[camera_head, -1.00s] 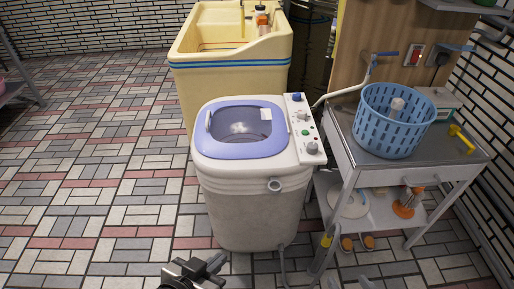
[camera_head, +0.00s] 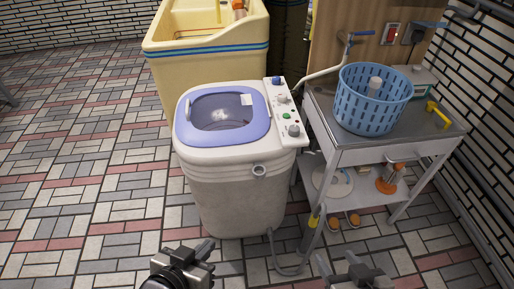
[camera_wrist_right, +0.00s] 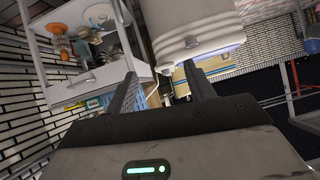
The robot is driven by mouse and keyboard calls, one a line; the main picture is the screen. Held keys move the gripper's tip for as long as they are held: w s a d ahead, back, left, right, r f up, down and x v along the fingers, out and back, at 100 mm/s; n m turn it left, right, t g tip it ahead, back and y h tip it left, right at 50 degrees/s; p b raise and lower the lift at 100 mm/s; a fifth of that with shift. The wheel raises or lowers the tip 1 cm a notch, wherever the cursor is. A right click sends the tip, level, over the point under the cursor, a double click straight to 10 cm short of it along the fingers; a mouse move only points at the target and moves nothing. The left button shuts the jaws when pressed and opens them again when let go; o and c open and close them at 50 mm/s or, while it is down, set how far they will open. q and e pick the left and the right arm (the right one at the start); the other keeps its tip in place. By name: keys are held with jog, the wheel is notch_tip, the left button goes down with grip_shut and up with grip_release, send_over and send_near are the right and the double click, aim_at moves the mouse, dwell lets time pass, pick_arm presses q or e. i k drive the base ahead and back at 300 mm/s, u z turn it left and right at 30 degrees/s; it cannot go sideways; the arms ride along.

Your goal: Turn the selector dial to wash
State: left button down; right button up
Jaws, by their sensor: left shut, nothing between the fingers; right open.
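The washing machine (camera_head: 232,190) is a white tub with a purple lid ring and window. Its narrow control panel (camera_head: 285,113) runs along the right of the top. On it are a blue knob (camera_head: 276,80), a grey knob (camera_head: 284,99), a green button (camera_head: 287,115) and a larger grey dial (camera_head: 294,130) at the near end. The labels are too small to read. My left gripper (camera_head: 207,246) is shut and empty, low in front of the machine. My right gripper (camera_head: 336,262) is open and empty, in front of the cart; its spread fingers show in the right wrist view (camera_wrist_right: 162,88).
A metal cart (camera_head: 345,157) stands close to the machine's right, with a blue basket (camera_head: 372,108) on top. A yellow sink (camera_head: 165,60) is behind. A grey hose (camera_head: 271,245) runs from the machine across the floor. The tiled floor on the left is clear.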

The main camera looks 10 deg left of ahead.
aim_at(294, 130)
jog(key=u, duration=0.1)
jog(key=k, duration=0.4)
jog(key=z, duration=0.1)
jog(key=i, duration=0.95)
jog(key=u, duration=0.9)
